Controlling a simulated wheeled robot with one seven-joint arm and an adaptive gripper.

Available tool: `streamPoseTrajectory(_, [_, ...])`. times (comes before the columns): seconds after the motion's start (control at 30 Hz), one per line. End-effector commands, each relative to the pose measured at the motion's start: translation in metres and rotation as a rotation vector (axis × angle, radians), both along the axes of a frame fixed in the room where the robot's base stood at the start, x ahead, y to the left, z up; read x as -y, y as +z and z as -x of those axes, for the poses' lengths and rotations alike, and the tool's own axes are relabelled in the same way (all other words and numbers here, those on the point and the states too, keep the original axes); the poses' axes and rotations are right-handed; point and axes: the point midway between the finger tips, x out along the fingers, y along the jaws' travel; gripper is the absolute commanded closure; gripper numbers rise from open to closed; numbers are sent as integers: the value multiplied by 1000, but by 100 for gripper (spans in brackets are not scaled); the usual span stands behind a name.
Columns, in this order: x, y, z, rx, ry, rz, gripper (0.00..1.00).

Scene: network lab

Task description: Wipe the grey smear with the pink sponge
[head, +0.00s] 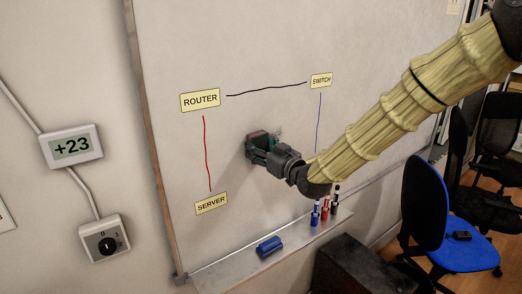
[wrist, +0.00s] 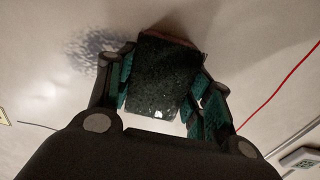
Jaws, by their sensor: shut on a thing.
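The pink sponge (head: 257,133) is between the fingers of my gripper (head: 262,148), in front of the whiteboard. In the wrist view the sponge (wrist: 163,75) shows a large dark green face with a thin pinkish edge toward the board. My gripper (wrist: 160,92) is shut on it, a finger on each side. The grey smear (wrist: 92,52) is on the board just left of the sponge in the wrist view. In the head view only a bit of the smear (head: 277,131) shows, right of the sponge. I cannot tell whether the sponge touches the board.
The whiteboard (head: 190,55) carries ROUTER (head: 200,101), SWITCH (head: 321,80) and SERVER (head: 211,203) labels joined by red, black and blue lines. Below, the tray (head: 225,268) holds a blue eraser (head: 269,246) and several markers (head: 325,210). A blue chair (head: 430,205) stands at right.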

Motion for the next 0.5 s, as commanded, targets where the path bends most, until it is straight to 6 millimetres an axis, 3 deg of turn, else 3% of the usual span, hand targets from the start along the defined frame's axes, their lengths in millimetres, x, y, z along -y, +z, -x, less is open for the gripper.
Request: streamPoseTrajectory(0.5, [18,0,-13,2,-1,-1,59])
